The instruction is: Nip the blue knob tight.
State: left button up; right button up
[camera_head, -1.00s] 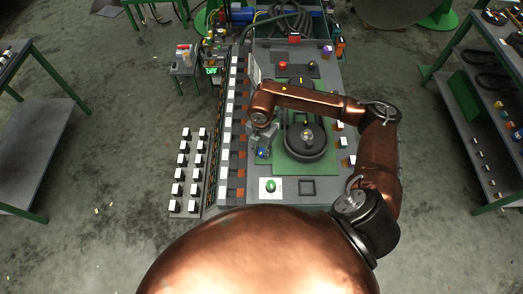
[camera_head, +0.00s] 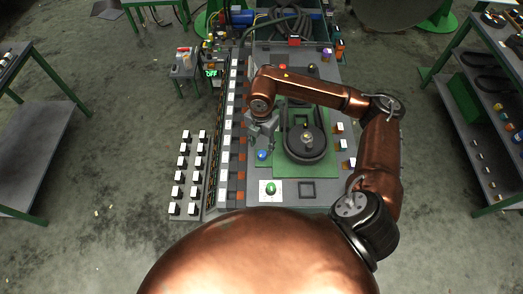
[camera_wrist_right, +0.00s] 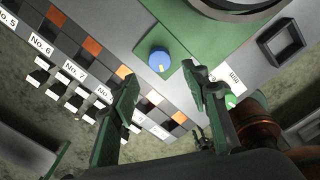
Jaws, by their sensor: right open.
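The blue knob (camera_head: 263,155) sits on the panel at the left edge of the green plate (camera_head: 292,170). In the right wrist view the blue knob (camera_wrist_right: 160,61) is round with a small light mark, and lies just beyond the gap between the fingertips. My right gripper (camera_head: 263,138) is just behind the knob in the head view, apart from it. In the wrist view the right gripper (camera_wrist_right: 160,80) is open, with nothing between its two fingers. My left gripper is not in view.
A dark round housing (camera_head: 306,142) stands on the green plate, right of the knob. A green button on a white plate (camera_head: 270,188) and a square frame (camera_head: 307,189) are in front. Rows of white switches (camera_head: 188,175) line the left side.

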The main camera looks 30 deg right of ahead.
aim_at(262, 154)
jog(key=shift+r, duration=2.75)
